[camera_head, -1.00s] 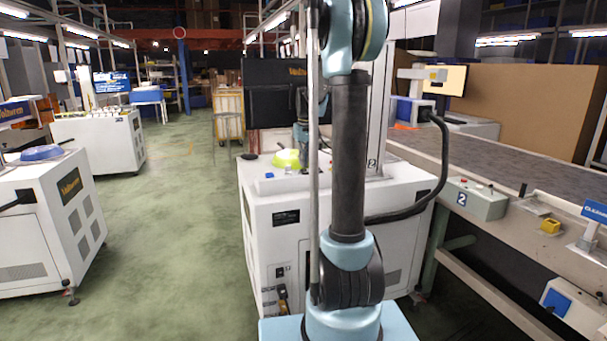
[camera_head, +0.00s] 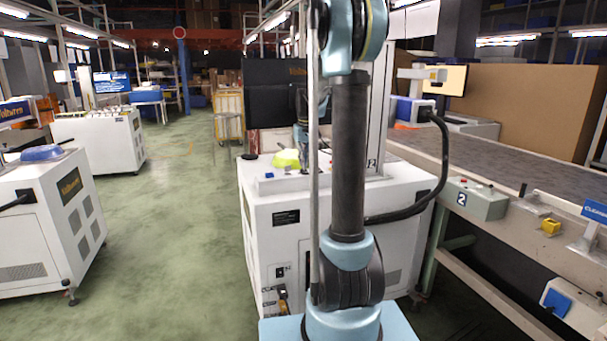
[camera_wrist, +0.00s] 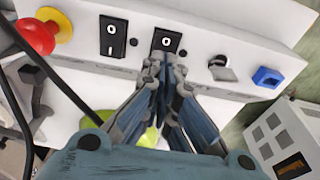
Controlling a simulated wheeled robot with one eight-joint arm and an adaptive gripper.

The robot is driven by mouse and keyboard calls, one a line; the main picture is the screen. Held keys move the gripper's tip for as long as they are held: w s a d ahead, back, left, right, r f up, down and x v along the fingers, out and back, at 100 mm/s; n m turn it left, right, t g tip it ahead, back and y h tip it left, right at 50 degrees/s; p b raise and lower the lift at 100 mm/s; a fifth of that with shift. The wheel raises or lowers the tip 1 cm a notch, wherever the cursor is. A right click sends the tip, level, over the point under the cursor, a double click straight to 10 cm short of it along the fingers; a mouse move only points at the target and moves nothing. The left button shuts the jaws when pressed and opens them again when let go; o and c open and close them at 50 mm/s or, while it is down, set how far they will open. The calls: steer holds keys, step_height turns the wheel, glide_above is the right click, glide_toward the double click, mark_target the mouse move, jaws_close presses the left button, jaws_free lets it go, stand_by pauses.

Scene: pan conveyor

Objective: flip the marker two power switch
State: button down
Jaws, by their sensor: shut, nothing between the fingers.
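In the wrist view, two black rocker switches sit side by side on a white panel (camera_wrist: 205,24). The left switch (camera_wrist: 112,38) shows I and O marks. The right switch (camera_wrist: 167,41) shows an O, and its near end is close to my fingertips. My gripper (camera_wrist: 163,66) is shut and empty, its tips at or just short of that switch; I cannot tell if they touch. In the head view, my gripper (camera_head: 303,170) is low over the white cabinet top (camera_head: 335,190). A 2 (camera_head: 371,165) marks the cabinet's post. The rocker switches are too small to tell there.
A red button (camera_wrist: 36,36) on a yellow base lies left of the switches. A knob (camera_wrist: 222,68) and a blue button (camera_wrist: 267,77) lie right. A grey box marked 2 (camera_head: 480,202) stands on the conveyor frame. A yellow-green object (camera_head: 286,158) is behind my gripper.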

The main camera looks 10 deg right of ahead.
mark_target(304, 170)
steer(key=shift+f, duration=0.75)
stand_by(0.5)
steer(key=shift+r, duration=0.15)
steer(key=shift+r, duration=3.4)
